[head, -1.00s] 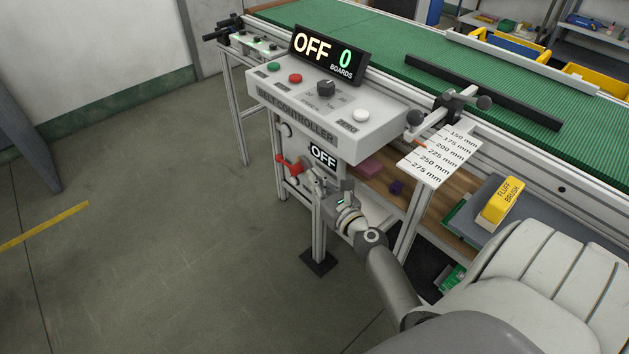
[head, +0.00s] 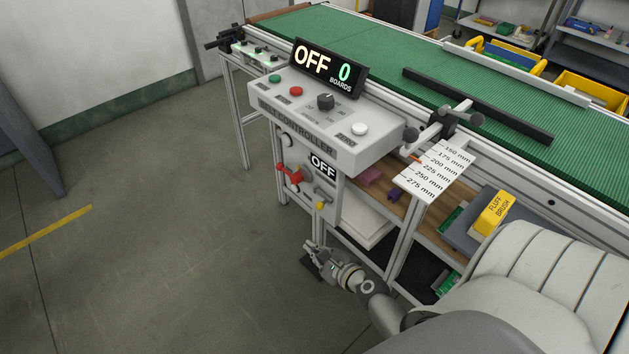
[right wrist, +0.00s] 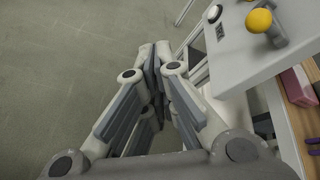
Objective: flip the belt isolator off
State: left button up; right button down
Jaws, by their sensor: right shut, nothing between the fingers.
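The belt controller (head: 325,142) is a pale box on the conveyor frame, with a display (head: 328,66) reading OFF and 0 boards. Below it, a panel carries a small OFF sign (head: 322,165), a red handle (head: 290,176) and a grey lever tipped with a yellow knob (head: 320,205). The lever points down; I cannot tell which of the two is the isolator. In the right wrist view the yellow knob (right wrist: 259,20) shows at top right. My right gripper (head: 310,246) is shut and empty, below and apart from the lever. My left gripper is not in view.
The green conveyor belt (head: 385,60) runs behind the controller. A ruled millimetre plate (head: 436,172) sticks out at its right. The grey floor (head: 170,230) at left is clear.

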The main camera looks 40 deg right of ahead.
jog(key=s+a+f+n+g+p, duration=0.1)
jog(key=s+a+f+n+g, duration=0.1)
jog(key=s+a+f+n, duration=0.1)
notch_tip(320, 180, down, 2)
jog(key=shift+f+n+y+p, duration=0.15)
jog(key=shift+n+y+p, duration=0.15)
jog(key=shift+n, duration=0.4)
